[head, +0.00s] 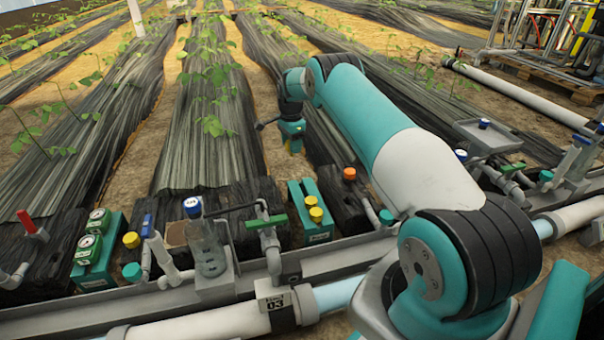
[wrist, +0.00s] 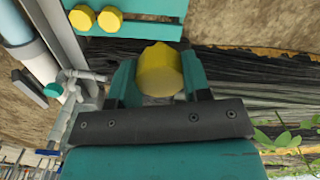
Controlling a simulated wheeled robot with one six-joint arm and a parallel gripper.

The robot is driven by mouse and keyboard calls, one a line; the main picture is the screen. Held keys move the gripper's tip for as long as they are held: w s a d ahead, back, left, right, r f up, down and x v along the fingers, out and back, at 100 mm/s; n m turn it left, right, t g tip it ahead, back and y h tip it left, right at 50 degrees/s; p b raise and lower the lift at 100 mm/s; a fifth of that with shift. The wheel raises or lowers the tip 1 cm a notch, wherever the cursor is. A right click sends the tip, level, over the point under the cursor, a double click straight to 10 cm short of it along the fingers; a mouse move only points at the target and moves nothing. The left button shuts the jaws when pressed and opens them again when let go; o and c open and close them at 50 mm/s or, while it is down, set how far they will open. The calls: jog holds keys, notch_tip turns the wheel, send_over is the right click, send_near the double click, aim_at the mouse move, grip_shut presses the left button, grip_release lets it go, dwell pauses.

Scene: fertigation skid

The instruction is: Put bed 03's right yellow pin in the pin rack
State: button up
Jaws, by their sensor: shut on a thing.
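My gripper (head: 293,143) hangs above the black bed cover, beyond the row of fittings. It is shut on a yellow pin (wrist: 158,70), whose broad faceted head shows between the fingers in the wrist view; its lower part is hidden. The teal pin rack (head: 294,196) stands by the gutter, nearer me than the gripper, with two yellow pins in it. The rack also shows at the top of the wrist view (wrist: 150,29), apart from the held pin.
A green-handled valve (head: 268,222) and a clear blue-capped filter (head: 208,245) stand left of the rack. An orange cap (head: 349,173) is at its right. Another yellow cap (head: 131,240) is further left. My arm hides fittings at right.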

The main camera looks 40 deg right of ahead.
jog(key=d+f+m+b, duration=0.3)
jog(key=d+f+b, duration=0.1)
jog(key=f, duration=0.2)
jog(key=shift+d+f, duration=0.2)
jog(key=shift+f, duration=0.05)
notch_tip(320, 180, down, 10)
jog(key=b, duration=0.7)
jog(key=shift+a+b, duration=0.1)
jog(key=shift+b, duration=0.2)
jog(key=shift+f, duration=0.1)
dwell(0.5)
jog(key=shift+f, duration=0.5)
jog(key=shift+f, duration=0.15)
jog(key=o, duration=1)
